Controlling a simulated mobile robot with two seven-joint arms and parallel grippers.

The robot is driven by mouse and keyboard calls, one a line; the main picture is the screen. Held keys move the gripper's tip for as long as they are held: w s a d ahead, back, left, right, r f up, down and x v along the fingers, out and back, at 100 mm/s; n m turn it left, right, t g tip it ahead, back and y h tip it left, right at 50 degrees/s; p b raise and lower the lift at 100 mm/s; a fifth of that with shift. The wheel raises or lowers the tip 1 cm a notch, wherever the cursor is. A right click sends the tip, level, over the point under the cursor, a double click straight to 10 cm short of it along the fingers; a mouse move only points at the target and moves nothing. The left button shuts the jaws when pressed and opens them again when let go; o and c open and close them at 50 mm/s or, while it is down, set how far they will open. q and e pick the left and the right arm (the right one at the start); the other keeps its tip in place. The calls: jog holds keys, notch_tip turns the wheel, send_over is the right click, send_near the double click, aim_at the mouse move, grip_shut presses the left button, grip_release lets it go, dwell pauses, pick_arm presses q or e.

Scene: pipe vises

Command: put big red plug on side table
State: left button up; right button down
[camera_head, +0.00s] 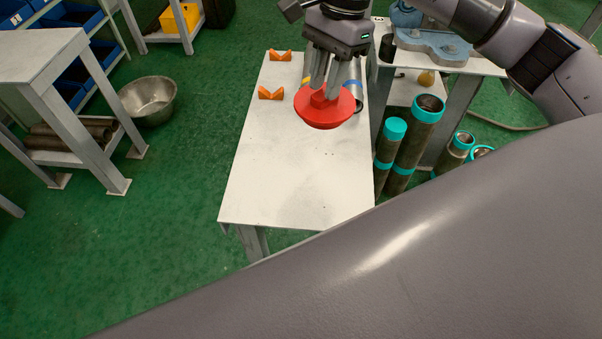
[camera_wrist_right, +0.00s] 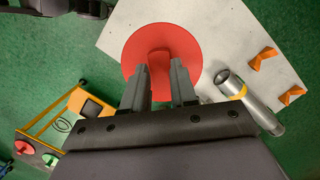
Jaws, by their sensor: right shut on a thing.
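The big red plug (camera_head: 325,106) is a wide red disc with a raised knob. My right gripper (camera_head: 325,90) is shut on that knob from above. In the right wrist view the plug (camera_wrist_right: 165,45) shows beyond my fingers (camera_wrist_right: 160,88). The plug is over the far part of a white table (camera_head: 292,170), near its right edge; I cannot tell the exact gap beneath it. My left gripper is not in view.
A metal pipe (camera_wrist_right: 250,100) lies on the table beside the plug, partly hidden. Orange V-blocks (camera_head: 270,93) (camera_head: 280,56) stand at the far left. Teal-banded pipes (camera_head: 415,140) stand at the table's right. The table's near half is clear. A metal bowl (camera_head: 148,100) is on the floor.

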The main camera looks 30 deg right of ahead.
jog(key=d+r+m, duration=0.1)
jog(key=m, duration=0.3)
jog(key=w+d+r+m+t+b, duration=0.1)
jog(key=d+m, duration=0.1)
jog(key=m, duration=0.2)
jog(key=w+d+m+t+b, duration=0.1)
jog(key=d+m, duration=0.1)
jog(key=m, duration=0.1)
jog(key=shift+r+m+h, duration=0.3)
jog(key=shift+r+m, duration=0.1)
jog(key=f, duration=0.6)
jog(key=f+m, duration=0.1)
jog(key=f, duration=0.6)
jog(key=d+f+m, duration=0.1)
jog(key=f, duration=0.5)
jog(key=shift+f+t, duration=0.2)
jog(key=shift+t, duration=0.1)
jog(key=shift+f+b, duration=0.2)
jog(key=shift+b, duration=0.1)
jog(key=c, duration=0.9)
grip_release()
